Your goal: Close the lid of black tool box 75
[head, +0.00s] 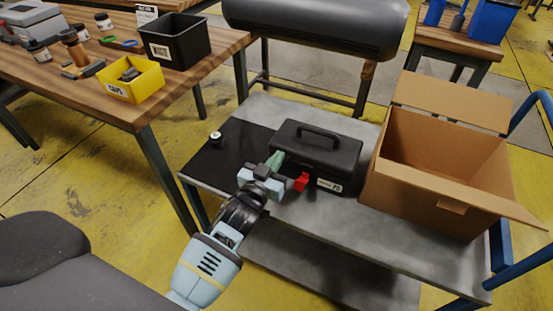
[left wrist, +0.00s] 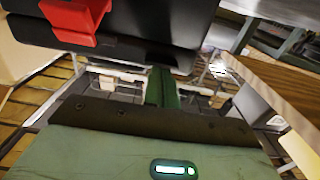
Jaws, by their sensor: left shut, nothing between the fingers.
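The black tool box (head: 318,158) stands on the grey cart top. Its lid (head: 325,146), with a black handle, lies down over the body and looks closed. A red latch (head: 301,181) juts out at the front, beside a white label. In the left wrist view the box (left wrist: 155,25) and its red latch (left wrist: 77,17) fill the upper left. My left gripper (head: 275,160) is shut and empty at the box's front left corner; I cannot tell whether it touches the box. Its green finger shows in the left wrist view (left wrist: 161,88). My right gripper is out of view.
An open cardboard box (head: 430,180) stands close to the right of the tool box. A small jar (head: 216,139) sits on a black mat (head: 225,165) to the left. A wooden table (head: 120,105) with bins is further left. A dark cylinder (head: 318,25) lies behind.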

